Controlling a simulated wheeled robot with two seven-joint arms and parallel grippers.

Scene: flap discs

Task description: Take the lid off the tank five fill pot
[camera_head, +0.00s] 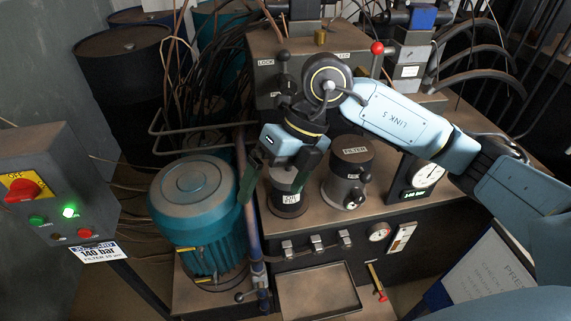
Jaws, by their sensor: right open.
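A small dark pot (287,202) with a pale label stands on the brown tank top, left of a larger pot marked FILTER. The label is too small to read surely, so I cannot confirm it is the tank five fill pot. My right gripper (279,176) is directly over this pot, pointing down, with its dark fingers apart. The gripper and its fingers hide much of the pot's top, so I cannot tell whether the fingers touch the lid. My left gripper is not in view.
The filter pot (352,160) stands close to the right of the gripper. A round gauge (427,174) is farther right. A teal motor (193,205) is at the left, with a vertical pipe between. A red-knobbed lever (377,48) and hoses are behind. An empty tray (318,308) is in front.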

